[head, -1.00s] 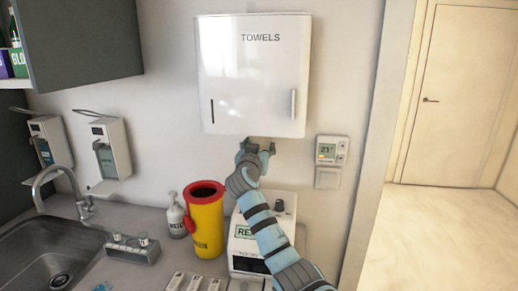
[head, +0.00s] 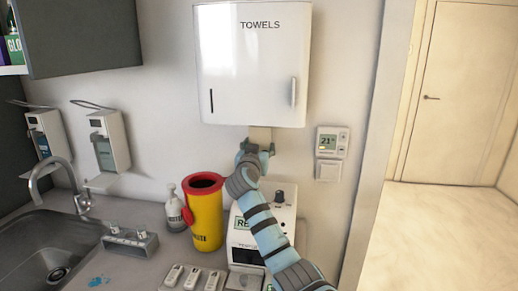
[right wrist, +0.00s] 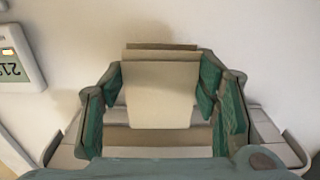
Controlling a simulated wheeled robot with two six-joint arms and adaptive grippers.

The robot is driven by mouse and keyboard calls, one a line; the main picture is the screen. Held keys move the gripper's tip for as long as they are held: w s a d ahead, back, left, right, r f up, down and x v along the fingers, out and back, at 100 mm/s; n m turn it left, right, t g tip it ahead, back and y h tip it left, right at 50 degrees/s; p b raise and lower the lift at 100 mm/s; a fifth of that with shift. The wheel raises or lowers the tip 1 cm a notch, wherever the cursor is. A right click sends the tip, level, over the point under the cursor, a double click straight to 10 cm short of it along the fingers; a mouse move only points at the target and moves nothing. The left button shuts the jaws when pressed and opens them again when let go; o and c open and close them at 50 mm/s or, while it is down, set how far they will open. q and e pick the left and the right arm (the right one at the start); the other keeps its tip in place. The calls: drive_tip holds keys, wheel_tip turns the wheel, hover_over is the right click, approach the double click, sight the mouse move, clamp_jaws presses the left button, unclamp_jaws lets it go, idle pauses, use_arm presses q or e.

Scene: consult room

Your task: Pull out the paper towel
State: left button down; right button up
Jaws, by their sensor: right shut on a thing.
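The white towel dispenser (head: 252,75), marked TOWELS, hangs on the wall in the upper middle of the head view. A short beige paper towel (head: 260,133) hangs from its underside. My right gripper (head: 256,150) is just below the dispenser, shut on the lower end of the towel. In the right wrist view the towel (right wrist: 158,95) stands between the green-padded fingers of the right gripper (right wrist: 163,105). The towel's upper end inside the dispenser is hidden. My left gripper is in neither view.
A wall thermostat (head: 331,142) is right of the gripper. Below stand a yellow waste bin (head: 206,220), a white bottle (head: 174,212) and a white device (head: 284,212) on the counter. A sink (head: 45,250) and wall dispensers (head: 110,145) are at left.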

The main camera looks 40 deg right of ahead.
drive_tip(key=p+v, duration=0.2)
drive_tip(key=v, duration=0.8)
drive_tip(key=shift+p, duration=0.3)
